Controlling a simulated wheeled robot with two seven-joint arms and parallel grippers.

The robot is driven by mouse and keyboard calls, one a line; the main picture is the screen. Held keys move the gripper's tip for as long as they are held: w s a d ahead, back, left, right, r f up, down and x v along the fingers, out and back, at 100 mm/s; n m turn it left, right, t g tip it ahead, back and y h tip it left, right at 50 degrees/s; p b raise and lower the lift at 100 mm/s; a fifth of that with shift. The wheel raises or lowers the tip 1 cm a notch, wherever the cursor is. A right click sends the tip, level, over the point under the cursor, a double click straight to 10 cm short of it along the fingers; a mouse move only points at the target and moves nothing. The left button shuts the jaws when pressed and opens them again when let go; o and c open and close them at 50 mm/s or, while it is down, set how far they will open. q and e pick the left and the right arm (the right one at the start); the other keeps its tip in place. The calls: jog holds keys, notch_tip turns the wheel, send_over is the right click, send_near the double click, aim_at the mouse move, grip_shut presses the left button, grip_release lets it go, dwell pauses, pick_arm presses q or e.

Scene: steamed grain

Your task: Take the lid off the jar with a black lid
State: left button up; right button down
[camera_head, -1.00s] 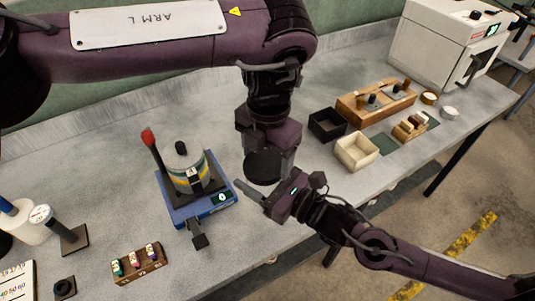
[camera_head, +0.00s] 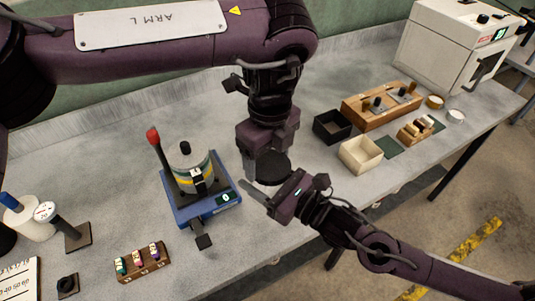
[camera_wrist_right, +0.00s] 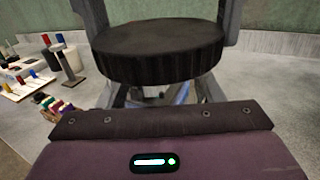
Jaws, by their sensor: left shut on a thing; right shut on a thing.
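The black lid (camera_head: 273,169) is a wide dark disc with a ribbed edge, held off the bench. It fills the upper middle of the right wrist view (camera_wrist_right: 158,52). My left gripper (camera_head: 264,168) comes down from above, its grey fingers shut on opposite sides of the lid. My right gripper (camera_head: 262,190) comes in from the right, just under the lid, and is shut on the jar's body. That body is almost wholly hidden by the lid and gripper; I cannot tell whether lid and jar are apart.
A vial rack (camera_head: 143,264) is at front left. Black (camera_head: 331,127) and cream (camera_head: 361,154) boxes, a wooden block (camera_head: 383,105) and a white machine (camera_head: 447,50) are right.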

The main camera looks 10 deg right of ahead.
pick_arm(q)
jog(key=shift+s+d, duration=0.15)
jog(key=shift+d, duration=0.05)
pick_arm(e)
jog(key=shift+s+a+r, duration=0.1)
pick_arm(q)
jog(key=shift+r, duration=0.25)
jog(key=shift+r, duration=0.6)
jog(key=shift+a+r, duration=0.1)
jog(key=shift+r, duration=0.2)
